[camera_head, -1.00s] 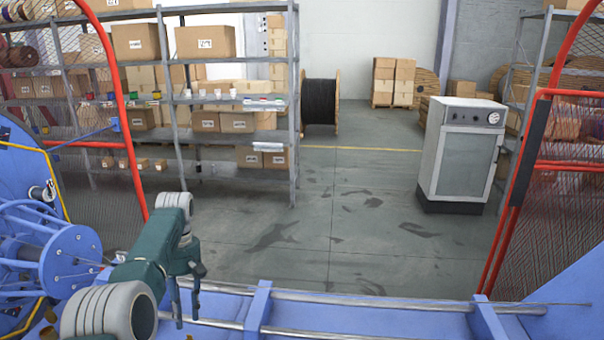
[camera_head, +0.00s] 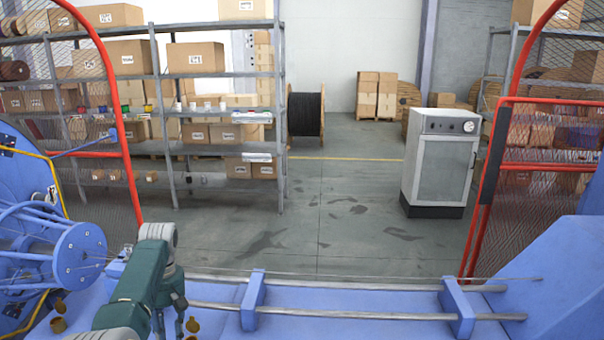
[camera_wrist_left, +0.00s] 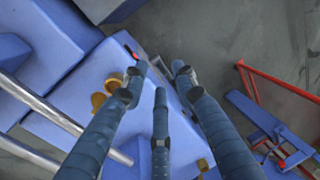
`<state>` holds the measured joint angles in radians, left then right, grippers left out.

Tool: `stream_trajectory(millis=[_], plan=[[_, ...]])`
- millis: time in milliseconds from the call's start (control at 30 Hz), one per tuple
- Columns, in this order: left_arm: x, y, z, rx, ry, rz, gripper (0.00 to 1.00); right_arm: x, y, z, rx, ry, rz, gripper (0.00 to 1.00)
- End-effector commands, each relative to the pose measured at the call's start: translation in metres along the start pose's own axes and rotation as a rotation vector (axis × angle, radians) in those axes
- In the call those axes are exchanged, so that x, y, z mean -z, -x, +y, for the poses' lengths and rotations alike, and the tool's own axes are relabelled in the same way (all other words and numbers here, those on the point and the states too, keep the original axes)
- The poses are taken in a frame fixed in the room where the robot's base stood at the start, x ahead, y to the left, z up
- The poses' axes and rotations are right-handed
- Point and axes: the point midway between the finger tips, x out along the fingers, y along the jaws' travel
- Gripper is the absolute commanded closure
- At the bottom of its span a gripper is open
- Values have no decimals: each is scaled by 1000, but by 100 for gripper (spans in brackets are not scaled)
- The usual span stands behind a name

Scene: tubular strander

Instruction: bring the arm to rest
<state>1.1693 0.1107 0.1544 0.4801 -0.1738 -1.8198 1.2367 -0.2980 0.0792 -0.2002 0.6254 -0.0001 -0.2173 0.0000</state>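My left arm (camera_head: 150,272) comes in at the lower left of the head view, dark green and grey, bent over the blue machine bed (camera_head: 350,318). My left gripper (camera_head: 172,328) points down there, partly cut off by the bottom edge. In the left wrist view its fingers (camera_wrist_left: 158,78) are spread apart with nothing between them. Small brass-coloured parts (camera_wrist_left: 99,102) show beside the fingers, over the blue bed. My right gripper is in neither view.
Steel rods (camera_head: 350,315) run along the bed through blue brackets (camera_head: 253,300). A blue spool frame (camera_head: 75,255) stands left of the arm. Red mesh guards (camera_head: 483,195) flank the opening. Beyond are a grey cabinet (camera_head: 437,170), shelves with boxes (camera_head: 195,57) and clear floor (camera_head: 320,215).

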Motion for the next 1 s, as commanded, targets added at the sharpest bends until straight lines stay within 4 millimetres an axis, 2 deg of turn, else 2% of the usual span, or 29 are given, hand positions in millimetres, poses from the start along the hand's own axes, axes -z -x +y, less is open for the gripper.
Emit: stream_trajectory(millis=[267,467,600,700,867,1000], plan=[[10,-52,-8,-33,-120,57,72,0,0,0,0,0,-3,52],[10,-107,-28,-68,-292,127,72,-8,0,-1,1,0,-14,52],[0,-150,-58,-101,-488,195,72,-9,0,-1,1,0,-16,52],[-15,-173,-86,-125,-639,240,72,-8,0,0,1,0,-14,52],[-50,-196,-139,-169,-895,298,72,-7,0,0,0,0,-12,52],[-87,-200,-189,-217,-1109,337,72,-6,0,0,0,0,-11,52]])
